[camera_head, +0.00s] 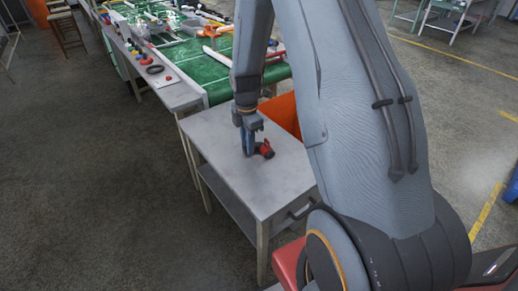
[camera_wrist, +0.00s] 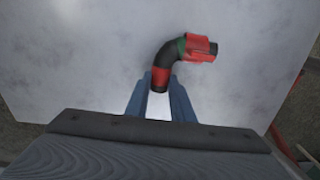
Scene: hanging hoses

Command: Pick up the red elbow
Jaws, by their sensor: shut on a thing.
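The red elbow (camera_wrist: 172,58) is a bent black pipe piece with a red band at its near end, and a green ring and red collar at its far end. It also shows in the head view (camera_head: 265,149) at the table top, beside my fingers. My gripper (camera_wrist: 161,84) points down at the grey table, its two blue fingers shut on the elbow's near, red-banded end. In the head view my gripper (camera_head: 249,150) partly hides the elbow. I cannot tell whether the elbow touches the table.
The small grey table (camera_head: 215,128) is otherwise clear on top. An orange bin (camera_head: 283,112) stands behind it, partly hidden by my arm. A long bench with a green mat (camera_head: 185,58) and several loose parts lies beyond. Open floor (camera_head: 90,190) is at the left.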

